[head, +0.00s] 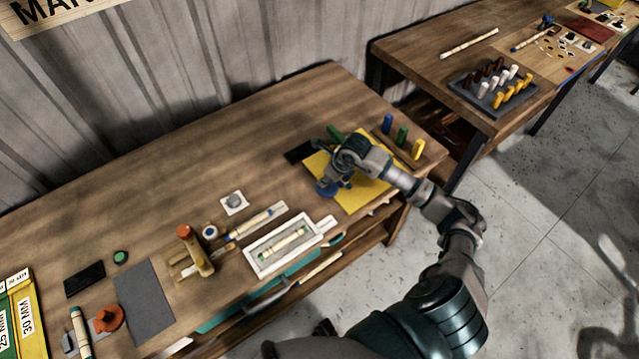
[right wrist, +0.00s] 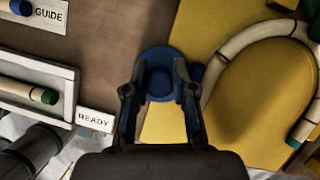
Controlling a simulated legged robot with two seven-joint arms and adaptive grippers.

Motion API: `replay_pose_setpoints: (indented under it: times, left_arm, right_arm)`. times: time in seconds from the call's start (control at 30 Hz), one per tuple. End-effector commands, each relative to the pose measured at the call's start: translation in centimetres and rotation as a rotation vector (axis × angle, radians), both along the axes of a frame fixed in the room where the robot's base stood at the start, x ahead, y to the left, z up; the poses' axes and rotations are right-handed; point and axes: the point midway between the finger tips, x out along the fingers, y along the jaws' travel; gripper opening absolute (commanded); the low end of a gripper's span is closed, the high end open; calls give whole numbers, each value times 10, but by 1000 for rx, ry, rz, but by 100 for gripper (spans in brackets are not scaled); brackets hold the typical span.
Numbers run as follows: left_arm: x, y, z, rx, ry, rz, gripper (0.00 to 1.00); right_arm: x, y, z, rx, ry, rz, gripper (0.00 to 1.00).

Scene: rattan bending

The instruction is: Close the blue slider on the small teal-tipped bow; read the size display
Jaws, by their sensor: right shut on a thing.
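The blue slider (right wrist: 160,58) sits at the left edge of a yellow board (right wrist: 255,150). My right gripper (right wrist: 160,88) is shut on it, one finger on each side. In the head view the right gripper (head: 336,180) reaches down over the yellow board (head: 370,200), with blue (head: 325,189) showing under it. The pale curved bow (right wrist: 232,52) lies on the board to the right of the gripper in the wrist view; its visible end is teal. A black block (head: 300,152) beside the board may be the display; no reading is legible. My left gripper is not in view.
An orange-topped wooden tool (head: 190,245) stands farther left.

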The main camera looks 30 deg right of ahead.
Motion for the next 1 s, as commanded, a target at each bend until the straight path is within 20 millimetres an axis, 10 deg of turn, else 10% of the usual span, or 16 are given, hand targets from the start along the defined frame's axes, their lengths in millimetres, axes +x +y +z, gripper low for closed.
replay_pose_setpoints:
  times: [0.3,0.33,0.4,1.0]
  left_arm:
    - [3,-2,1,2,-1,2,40]
    - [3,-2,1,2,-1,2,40]
    - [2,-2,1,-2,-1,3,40]
    - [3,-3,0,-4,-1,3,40]
  right_arm:
    - [1,-18,-1,-21,2,-17,1]
    - [1,-18,-1,-20,1,-18,33]
    - [1,-19,-1,-20,0,-18,51]
    - [1,-11,1,-19,1,-14,51]
